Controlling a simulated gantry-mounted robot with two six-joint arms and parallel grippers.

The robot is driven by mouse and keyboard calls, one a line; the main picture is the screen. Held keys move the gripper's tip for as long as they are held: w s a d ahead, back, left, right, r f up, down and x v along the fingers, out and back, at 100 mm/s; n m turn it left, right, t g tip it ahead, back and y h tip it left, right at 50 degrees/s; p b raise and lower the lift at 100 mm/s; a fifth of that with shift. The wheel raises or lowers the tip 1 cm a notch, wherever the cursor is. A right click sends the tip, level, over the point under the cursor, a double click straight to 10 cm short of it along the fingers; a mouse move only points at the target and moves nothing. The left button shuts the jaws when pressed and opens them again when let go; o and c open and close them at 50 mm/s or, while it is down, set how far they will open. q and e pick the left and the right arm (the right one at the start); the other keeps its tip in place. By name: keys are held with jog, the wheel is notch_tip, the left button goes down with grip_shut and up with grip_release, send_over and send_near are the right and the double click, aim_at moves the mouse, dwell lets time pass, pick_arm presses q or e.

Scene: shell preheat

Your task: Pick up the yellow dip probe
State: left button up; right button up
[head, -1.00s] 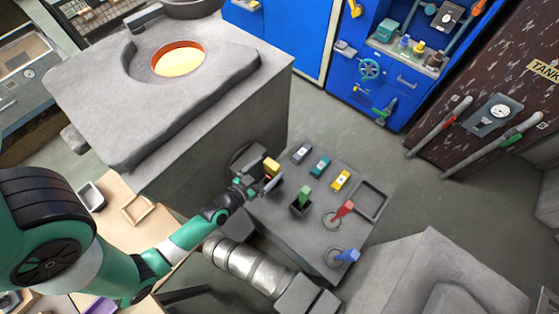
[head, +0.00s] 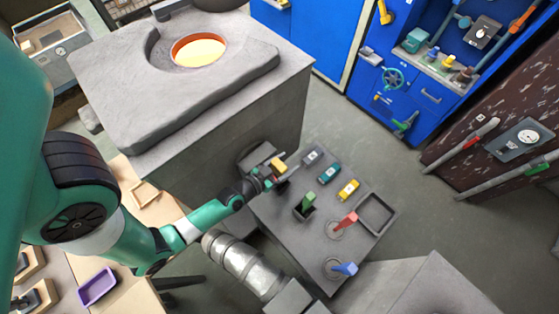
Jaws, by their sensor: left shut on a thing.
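The yellow dip probe (head: 279,165) shows as a yellow handle at the jaws of my left gripper (head: 269,178), at the left edge of the grey table (head: 285,228). The left gripper is shut on it. The probe's lower part is mostly hidden by the jaws. A dark holder shows just below and right of the jaws; whether the probe is clear of it cannot be told. My right gripper is not in view.
A green-handled tool (head: 309,199), a red one (head: 348,219) and a blue one (head: 346,268) stand on the table. Grey, teal and yellow blocks lie behind them, beside an empty dark tray (head: 389,228). The furnace (head: 240,120) stands close to the left arm.

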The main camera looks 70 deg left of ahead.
pick_arm(q)
jog(key=c, duration=0.5)
jog(key=shift+o, duration=0.2)
notch_tip(320, 180, up, 10)
jog(key=p, duration=1)
jog(key=shift+r, duration=0.15)
